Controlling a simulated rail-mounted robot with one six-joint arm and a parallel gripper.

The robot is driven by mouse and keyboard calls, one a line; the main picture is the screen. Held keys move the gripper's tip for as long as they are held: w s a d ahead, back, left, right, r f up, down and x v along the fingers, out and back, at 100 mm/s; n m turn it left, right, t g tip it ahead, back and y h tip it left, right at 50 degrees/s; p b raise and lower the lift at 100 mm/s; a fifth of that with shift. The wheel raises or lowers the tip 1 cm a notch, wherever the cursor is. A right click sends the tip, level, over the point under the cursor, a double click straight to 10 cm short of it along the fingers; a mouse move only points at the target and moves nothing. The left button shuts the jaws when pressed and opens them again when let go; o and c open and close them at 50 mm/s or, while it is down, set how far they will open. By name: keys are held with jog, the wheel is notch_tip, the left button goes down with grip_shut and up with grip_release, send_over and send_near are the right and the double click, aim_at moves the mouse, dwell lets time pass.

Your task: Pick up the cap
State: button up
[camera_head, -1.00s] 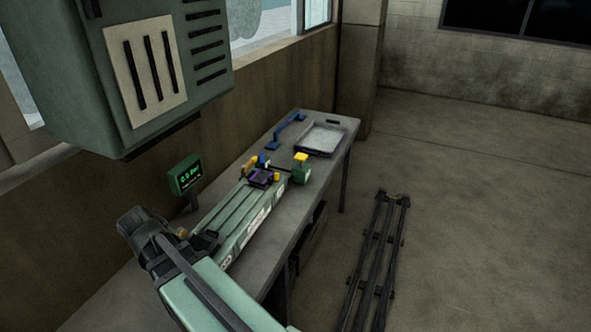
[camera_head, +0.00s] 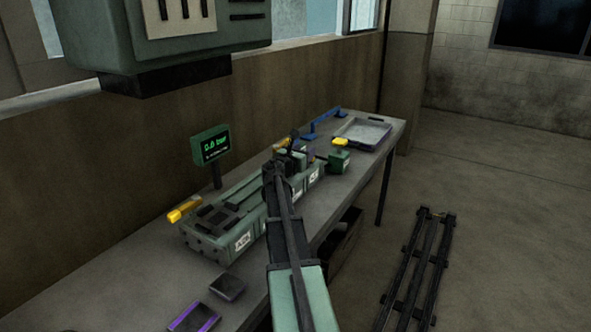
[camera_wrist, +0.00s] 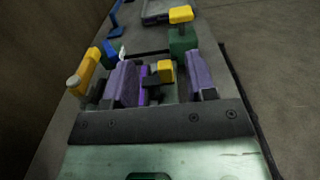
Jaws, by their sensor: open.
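My gripper (camera_wrist: 160,58) is open, its two lavender fingers apart in the wrist view. Between them, beyond the palm, show a small dark piece with a yellow block (camera_wrist: 165,72) and a purple strip (camera_wrist: 143,88). I see no contact with either finger. I cannot tell for certain which piece is the cap. In the head view my arm reaches over the far end of the green engine block (camera_head: 228,255) and hides much of that spot. A dark block (camera_head: 228,287) lies on the bench in front of the engine block.
A green box with a yellow top (camera_head: 339,157) stands close beyond my gripper, to the right. A yellow-handled piece (camera_wrist: 85,72) stands to the left. A tray (camera_head: 362,133) and blue bracket (camera_head: 322,124) are at the bench's far end. A purple-edged pad (camera_head: 194,318) is at the front.

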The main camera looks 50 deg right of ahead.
notch_tip(320, 180, down, 4)
jog(key=shift+f+b, duration=0.1)
jog(key=shift+b, duration=0.95)
jog(key=shift+d+f+b, duration=0.25)
jog(key=shift+f+b, duration=0.05)
jog(key=shift+b, duration=0.05)
jog(key=shift+w+d+r+p, duration=0.15)
jog(key=shift+d+r+p, duration=0.35)
jog(key=shift+d, duration=0.25)
jog(key=shift+d+f, duration=0.1)
jog(key=shift+d, duration=0.2)
jog(key=d, duration=0.5)
jog(key=shift+w, duration=0.4)
jog(key=shift+a, duration=0.1)
grip_shut()
